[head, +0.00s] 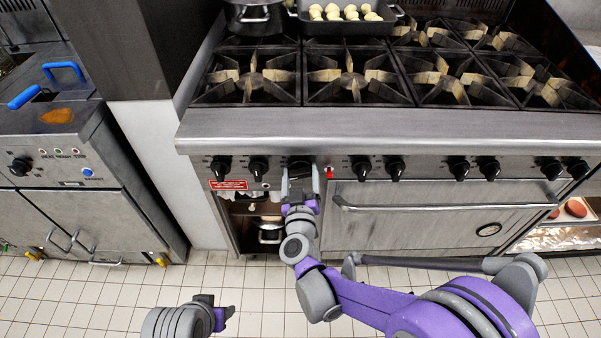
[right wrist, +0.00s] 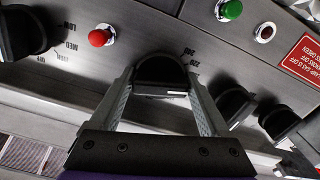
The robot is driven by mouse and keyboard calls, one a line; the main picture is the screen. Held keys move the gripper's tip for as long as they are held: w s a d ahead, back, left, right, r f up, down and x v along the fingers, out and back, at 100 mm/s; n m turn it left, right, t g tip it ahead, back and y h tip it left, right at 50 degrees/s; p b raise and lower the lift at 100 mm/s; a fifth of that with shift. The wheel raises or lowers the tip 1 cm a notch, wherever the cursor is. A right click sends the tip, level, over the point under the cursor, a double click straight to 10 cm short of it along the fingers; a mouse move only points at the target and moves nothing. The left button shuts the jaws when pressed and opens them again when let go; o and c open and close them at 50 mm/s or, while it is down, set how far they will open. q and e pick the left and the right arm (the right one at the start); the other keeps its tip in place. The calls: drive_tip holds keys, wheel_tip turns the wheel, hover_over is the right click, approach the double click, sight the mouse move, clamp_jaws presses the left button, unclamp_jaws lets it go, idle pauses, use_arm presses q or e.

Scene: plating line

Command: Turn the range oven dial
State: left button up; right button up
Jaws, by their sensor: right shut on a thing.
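The range oven dial (head: 299,160) is a black knob on the steel front panel of the range. It also shows in the right wrist view (right wrist: 160,72), with printed numbers around it and a pale mark on its lower edge. My right gripper (head: 301,178) is at the dial, one finger on each side, shut on it. In the right wrist view its fingers (right wrist: 160,88) flank the knob. My left gripper (head: 223,312) is low over the tiled floor, well away from the range; its jaw gap is unclear.
Burner knobs (head: 258,167) flank the dial closely. A red indicator (head: 330,172) sits just right of it and a red label (head: 229,185) to the left. The oven door handle (head: 440,207) juts out at lower right. A roasting pan (head: 345,27) stands on the burners.

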drive_tip(key=shift+c, duration=1.4)
drive_tip(key=m, duration=0.4)
drive_tip(key=shift+m, duration=0.4)
drive_tip(key=m, duration=1.6)
drive_tip(key=shift+m, duration=0.3)
